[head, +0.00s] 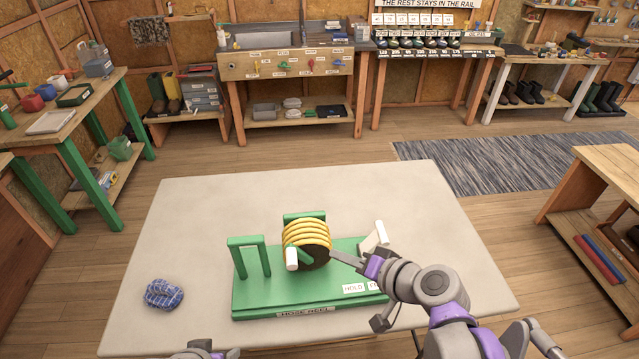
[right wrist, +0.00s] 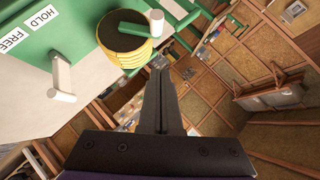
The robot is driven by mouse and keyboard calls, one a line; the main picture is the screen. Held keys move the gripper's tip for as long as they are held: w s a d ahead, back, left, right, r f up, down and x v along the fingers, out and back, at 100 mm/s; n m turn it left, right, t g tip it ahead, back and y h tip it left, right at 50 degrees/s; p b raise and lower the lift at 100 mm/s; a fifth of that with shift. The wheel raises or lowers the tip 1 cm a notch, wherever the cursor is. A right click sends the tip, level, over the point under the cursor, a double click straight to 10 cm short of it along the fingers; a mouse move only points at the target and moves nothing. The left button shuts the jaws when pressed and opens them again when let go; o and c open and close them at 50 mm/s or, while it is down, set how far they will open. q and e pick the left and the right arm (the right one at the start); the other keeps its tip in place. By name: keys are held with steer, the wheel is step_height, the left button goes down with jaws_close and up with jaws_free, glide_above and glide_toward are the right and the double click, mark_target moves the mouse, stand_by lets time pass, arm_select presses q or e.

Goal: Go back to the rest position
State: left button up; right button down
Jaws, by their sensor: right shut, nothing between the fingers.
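My right gripper (head: 346,259) is shut and empty. In the head view its tips are in front of the right side of the hose reel's yellow coil (head: 305,232); I cannot tell if they touch it. In the right wrist view the shut fingers (right wrist: 160,95) point toward the coil (right wrist: 122,42), with a white crank handle (right wrist: 155,22) close to their tips. The crank handle (head: 292,259) also shows in front of the coil in the head view. Part of my left arm shows at the bottom edge; its gripper fingers are out of view.
The reel's green base (head: 265,293) stands on a pale table (head: 190,225). A white-ended lever (head: 375,238) rises near the HOLD and FREE labels, beside my right gripper. A blue checked cloth (head: 163,294) lies at left. The table's far side is clear.

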steer(key=s+d+f+n+g+h, duration=0.3)
steer(key=s+d+f+h, duration=0.4)
steer(key=s, duration=0.7)
step_height(320, 180, down, 4)
steer(key=d+g, duration=0.1)
steer(key=d, duration=0.1)
steer(key=shift+d+r+n+h, duration=0.25)
steer(key=shift+d+n+h, duration=0.05)
steer(key=shift+d+h, duration=0.1)
